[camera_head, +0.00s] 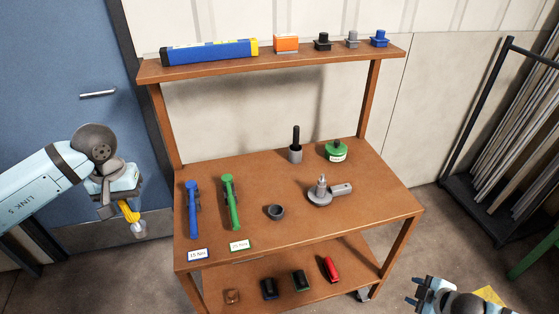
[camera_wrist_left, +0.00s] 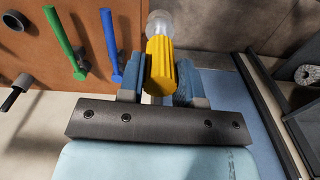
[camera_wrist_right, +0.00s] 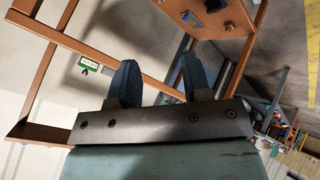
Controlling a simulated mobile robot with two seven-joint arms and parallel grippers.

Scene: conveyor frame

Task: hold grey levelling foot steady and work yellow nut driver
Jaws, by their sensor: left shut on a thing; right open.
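The yellow nut driver (camera_head: 128,211) hangs in my left gripper (camera_head: 121,202), out to the left of the bench. In the left wrist view its yellow handle (camera_wrist_left: 160,65) is between the two fingers, with a pale, see-through end beyond it. The grey levelling foot (camera_head: 318,197) appears to be the round grey base with an upright stud on the right half of the bench top. A flat grey arm sticks out from it to the right. My right gripper (camera_head: 412,290) is open and empty, low at the right, apart from the bench; its spread fingers show in the right wrist view (camera_wrist_right: 159,75).
The brown bench top (camera_head: 300,232) also holds a blue tool (camera_head: 193,208), a green tool (camera_head: 231,203), a grey cup (camera_head: 275,212), a black-handled piece (camera_head: 296,146) and a green round item (camera_head: 336,151). Uprights carry a shelf above (camera_head: 270,62). A dark rack (camera_head: 480,170) stands right.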

